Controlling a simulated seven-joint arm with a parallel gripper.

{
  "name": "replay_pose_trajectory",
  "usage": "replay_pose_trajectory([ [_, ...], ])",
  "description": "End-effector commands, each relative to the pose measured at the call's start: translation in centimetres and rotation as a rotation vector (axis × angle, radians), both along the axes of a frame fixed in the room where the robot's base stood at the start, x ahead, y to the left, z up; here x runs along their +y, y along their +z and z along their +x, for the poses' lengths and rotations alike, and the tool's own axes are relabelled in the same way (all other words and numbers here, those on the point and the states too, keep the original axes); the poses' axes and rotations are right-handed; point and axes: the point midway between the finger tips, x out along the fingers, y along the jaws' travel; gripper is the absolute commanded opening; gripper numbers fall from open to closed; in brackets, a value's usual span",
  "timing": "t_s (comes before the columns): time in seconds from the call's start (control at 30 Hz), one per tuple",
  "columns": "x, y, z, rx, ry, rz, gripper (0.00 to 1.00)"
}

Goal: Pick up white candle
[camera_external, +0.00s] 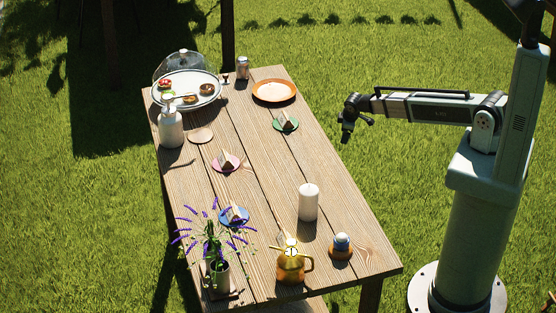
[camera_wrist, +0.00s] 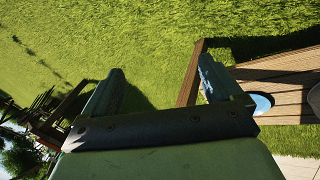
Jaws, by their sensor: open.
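The white candle (camera_external: 308,202) stands upright on the wooden table (camera_external: 262,151), right of the middle in the outside view, toward the near end. My gripper (camera_external: 348,131) is in the air at the table's right edge, beyond the candle and apart from it. In the wrist view my gripper (camera_wrist: 160,88) shows two spread fingers with nothing between them. The wrist view shows grass and a table corner, and I cannot make out the candle there.
Small plates with cake, an orange plate (camera_external: 274,91), a white dispenser (camera_external: 170,128) and a domed tray (camera_external: 188,86) stand farther off.

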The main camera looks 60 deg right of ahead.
Motion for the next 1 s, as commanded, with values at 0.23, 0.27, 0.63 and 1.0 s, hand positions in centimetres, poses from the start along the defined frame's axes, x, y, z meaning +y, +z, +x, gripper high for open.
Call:
replay_pose_trajectory([
  [0.23,-2.6,9.1,8.4,-0.193,0.065,-0.09,0.93],
  [0.27,-2.6,10.3,9.3,-0.218,0.073,-0.098,0.93],
  [0.63,1.5,26.4,19.2,-0.547,0.149,-0.139,0.93],
  [1.0,18.1,36.1,22.9,-0.62,0.243,-0.011,0.93],
])
